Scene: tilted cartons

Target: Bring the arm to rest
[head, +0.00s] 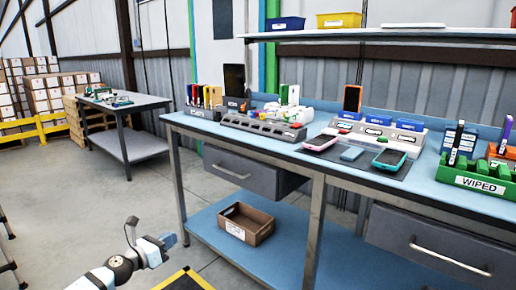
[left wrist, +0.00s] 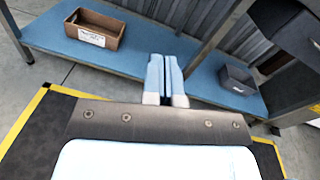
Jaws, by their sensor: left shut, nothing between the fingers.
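My left gripper (head: 172,240) is low in the head view, in front of the workbench (head: 400,172) and left of its lower shelf. In the left wrist view its two pale blue fingers (left wrist: 165,76) are together with nothing between them. It touches nothing that I can see. My right gripper is in neither view.
A brown open box (head: 246,224) stands on the blue lower shelf (head: 290,258). Phones, trays and a green "WIPED" bin (head: 480,184) are on the benchtop. A yellow-edged dark mat (head: 185,281) lies below my arm. A second table (head: 125,105) stands behind; open floor lies left.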

